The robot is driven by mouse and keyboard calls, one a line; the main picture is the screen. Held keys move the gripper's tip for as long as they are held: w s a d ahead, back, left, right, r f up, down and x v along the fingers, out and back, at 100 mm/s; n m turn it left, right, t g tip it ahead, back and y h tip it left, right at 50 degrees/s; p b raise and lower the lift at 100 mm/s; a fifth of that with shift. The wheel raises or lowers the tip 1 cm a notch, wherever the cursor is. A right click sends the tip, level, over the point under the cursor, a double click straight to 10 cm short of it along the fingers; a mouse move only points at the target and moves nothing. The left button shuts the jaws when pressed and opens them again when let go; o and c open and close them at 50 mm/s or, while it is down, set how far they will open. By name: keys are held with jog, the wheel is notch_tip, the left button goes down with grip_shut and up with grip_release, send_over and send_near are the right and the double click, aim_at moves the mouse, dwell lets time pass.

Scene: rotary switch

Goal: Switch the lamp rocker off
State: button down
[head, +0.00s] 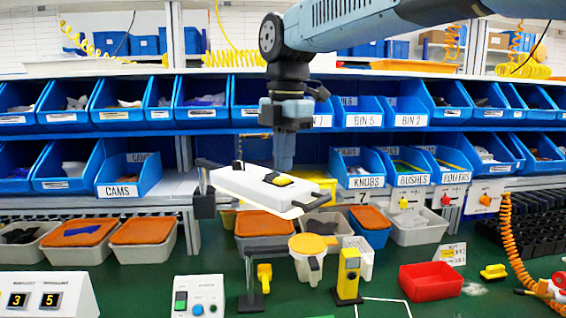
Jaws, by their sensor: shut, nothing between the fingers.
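A white switch box (245,189) is held tilted on a dark stand above the green bench, in the middle of the head view. On its top face is a black and yellow rocker (278,179), and a small black part (239,166) sits at its far edge. I cannot read a lamp label or tell which way the rocker is tipped. My gripper (284,167) points straight down with its fingers shut and empty. Its tip is just above or behind the rocker; whether it touches cannot be told.
Blue bins (379,168) line the shelves behind. Tubs with orange lids (143,230), a yellow-lidded tub (313,244), a yellow device (349,276) and a red tray (430,281) stand on the bench. An orange coiled cable (512,240) hangs at right.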

aim_at(282, 179)
notch_tip(282, 179, up, 13)
jog(key=shift+s+d, duration=0.25)
jog(key=shift+d, duration=0.05)
jog(key=shift+f, duration=0.15)
jog(key=shift+s+a+t+y, duration=0.3)
jog(key=shift+a+y, duration=0.1)
jog(key=shift+a, duration=0.05)
jog(key=f, duration=0.4)
jog(key=a+f, duration=0.1)
jog(key=f, duration=0.4)
jog(key=w+f, duration=0.1)
jog(key=f, duration=0.3)
jog(key=shift+w+a+f, duration=0.1)
jog(key=shift+a+f, duration=0.1)
jog(key=shift+f, duration=0.1)
